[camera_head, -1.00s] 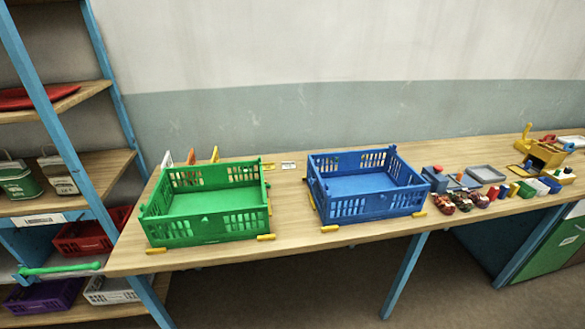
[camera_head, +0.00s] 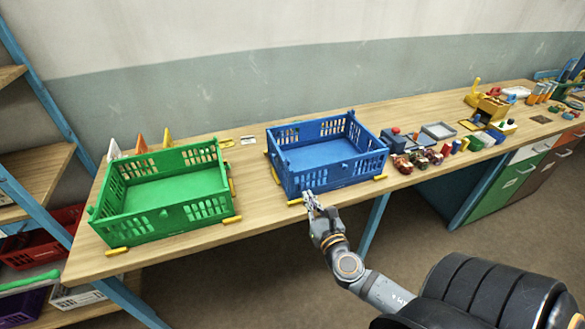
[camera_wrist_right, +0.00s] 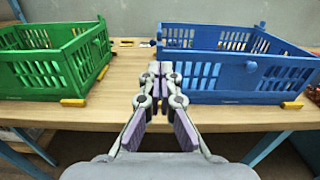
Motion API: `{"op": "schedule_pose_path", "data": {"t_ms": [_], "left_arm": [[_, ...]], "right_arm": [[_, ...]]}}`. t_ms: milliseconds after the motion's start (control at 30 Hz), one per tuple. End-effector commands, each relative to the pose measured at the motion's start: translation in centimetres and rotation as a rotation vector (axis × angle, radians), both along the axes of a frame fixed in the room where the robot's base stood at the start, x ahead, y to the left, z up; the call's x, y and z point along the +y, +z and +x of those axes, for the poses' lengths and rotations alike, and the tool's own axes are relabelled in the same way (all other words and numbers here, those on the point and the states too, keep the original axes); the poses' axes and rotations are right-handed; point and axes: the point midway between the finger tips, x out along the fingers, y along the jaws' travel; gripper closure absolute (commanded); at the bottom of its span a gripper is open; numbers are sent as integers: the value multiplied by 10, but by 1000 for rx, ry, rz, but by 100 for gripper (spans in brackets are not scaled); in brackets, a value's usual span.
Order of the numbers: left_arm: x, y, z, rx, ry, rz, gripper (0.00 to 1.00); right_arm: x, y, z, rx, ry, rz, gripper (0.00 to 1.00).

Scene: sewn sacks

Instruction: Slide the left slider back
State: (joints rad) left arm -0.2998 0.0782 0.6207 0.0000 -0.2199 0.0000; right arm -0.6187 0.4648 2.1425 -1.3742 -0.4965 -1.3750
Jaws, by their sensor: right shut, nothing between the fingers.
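No part is clearly recognisable as the left slider. A green slotted crate (camera_head: 166,222) stands on the left of the wooden table and also shows in the wrist view (camera_wrist_right: 45,75). A blue slotted crate (camera_head: 335,174) stands to its right and shows in the wrist view (camera_wrist_right: 230,97). Both look empty, with short yellow pieces at their lower corners. My right gripper (camera_head: 310,196) is shut and empty at the blue crate's front left corner. In the wrist view its fingertips (camera_wrist_right: 161,67) overlap the crate's left edge; contact cannot be told. My left gripper is not in view.
White, orange and yellow markers (camera_head: 141,142) stand behind the green crate. A bare strip of table (camera_head: 250,190) lies between the crates. Several small toys (camera_head: 418,158) and a grey tray (camera_head: 438,130) lie right of the blue crate. A blue-framed shelf (camera_head: 50,110) stands at left.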

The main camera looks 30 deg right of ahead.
Motion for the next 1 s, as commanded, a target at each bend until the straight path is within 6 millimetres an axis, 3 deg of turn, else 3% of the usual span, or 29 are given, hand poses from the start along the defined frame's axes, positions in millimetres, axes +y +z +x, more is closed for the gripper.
{"op": "schedule_pose_path", "data": {"t_ms": [167, 600, 800, 1000], "left_arm": [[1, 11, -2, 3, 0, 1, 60], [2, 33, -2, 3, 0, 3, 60], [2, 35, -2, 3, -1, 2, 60], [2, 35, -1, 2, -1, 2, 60]], "right_arm": [[-6, 4, 24, -3, -3, 3, 100], [-28, 2, 112, -2, -2, 7, 100], [-32, 0, 131, 1, -1, 5, 100], [-33, -1, 134, 1, 0, 6, 100]]}}
